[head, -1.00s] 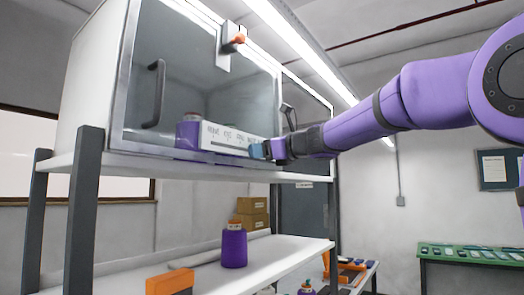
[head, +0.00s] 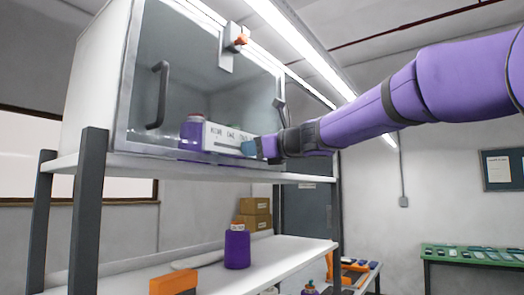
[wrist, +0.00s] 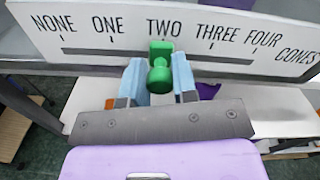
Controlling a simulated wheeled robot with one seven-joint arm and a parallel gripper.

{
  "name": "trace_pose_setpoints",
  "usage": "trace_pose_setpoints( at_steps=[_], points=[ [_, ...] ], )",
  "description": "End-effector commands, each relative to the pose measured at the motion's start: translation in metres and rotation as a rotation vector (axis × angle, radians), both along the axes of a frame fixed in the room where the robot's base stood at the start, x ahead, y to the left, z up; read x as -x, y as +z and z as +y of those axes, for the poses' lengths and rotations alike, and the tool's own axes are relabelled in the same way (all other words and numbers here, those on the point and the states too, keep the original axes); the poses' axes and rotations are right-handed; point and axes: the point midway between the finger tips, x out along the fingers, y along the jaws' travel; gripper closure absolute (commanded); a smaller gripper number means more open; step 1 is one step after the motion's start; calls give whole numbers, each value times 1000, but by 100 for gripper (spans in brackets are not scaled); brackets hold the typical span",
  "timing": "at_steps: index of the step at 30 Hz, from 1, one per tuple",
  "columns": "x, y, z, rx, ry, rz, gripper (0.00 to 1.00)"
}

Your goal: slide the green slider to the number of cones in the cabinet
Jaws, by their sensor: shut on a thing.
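The green slider (wrist: 160,68) sits on a white scale plate (wrist: 75,20) marked NONE, ONE, TWO, THREE, FOUR and CONES. Its upper part is just below the word TWO. My gripper (wrist: 158,80) has its blue fingers on either side of the slider's knob, shut on it. In the head view my gripper (head: 250,147) is at the right part of the plate, hiding its right end. The cabinet (head: 127,90) has a clear front.
The cabinet stands on a shelf (head: 90,165) with dark posts. An orange latch (head: 240,40) is at its top and a dark handle (head: 158,95) at its left.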

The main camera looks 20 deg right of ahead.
Motion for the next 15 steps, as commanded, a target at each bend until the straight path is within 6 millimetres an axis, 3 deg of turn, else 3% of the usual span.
trace_pose_setpoints(
  at_steps=[7, 8, 10, 11, 15],
  points=[
    [0, 0, 0, 0, -2, 0, 100],
    [0, 0, 0, 0, -2, 0, 69],
    [0, 0, 0, 0, -2, 0, 53],
    [0, 0, 0, 0, -2, 0, 48],
    [0, 0, 0, 0, -2, 0, 48]
  ],
)
